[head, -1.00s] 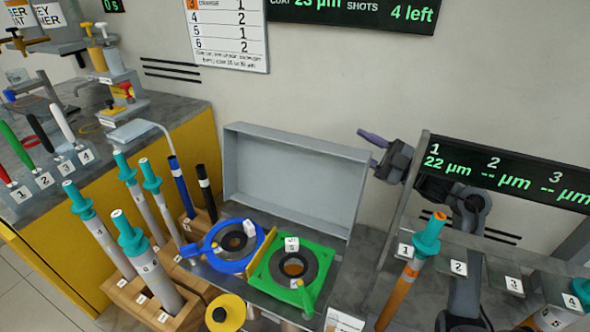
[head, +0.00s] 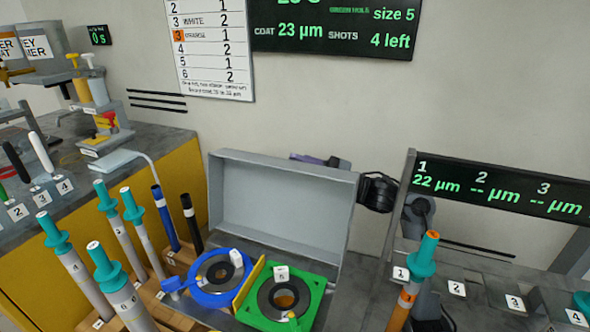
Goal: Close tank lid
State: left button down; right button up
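The tank lid (head: 282,207) is a shallow grey rectangular panel with raised edges. It stands open and upright at the back of the tank, in the middle of the head view. In front of it are a blue ring fixture (head: 217,298) and a green square fixture (head: 318,280), each with a dark round opening. My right gripper (head: 310,158) is behind the lid's top edge, with only a purple piece and some dark grey showing above it. The lid hides the rest, so its opening and any contact cannot be seen. My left gripper is not in view.
Teal-capped rods (head: 66,262) stand in wooden blocks at the left. A rack with an orange rod (head: 408,290) and a display panel (head: 505,186) stands at the right, close to my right arm. The wall is behind the lid.

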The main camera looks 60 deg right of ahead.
jog(key=shift+w+a+r, duration=0.15)
jog(key=shift+w+a, duration=0.1)
jog(key=shift+w, duration=0.2)
grip_shut()
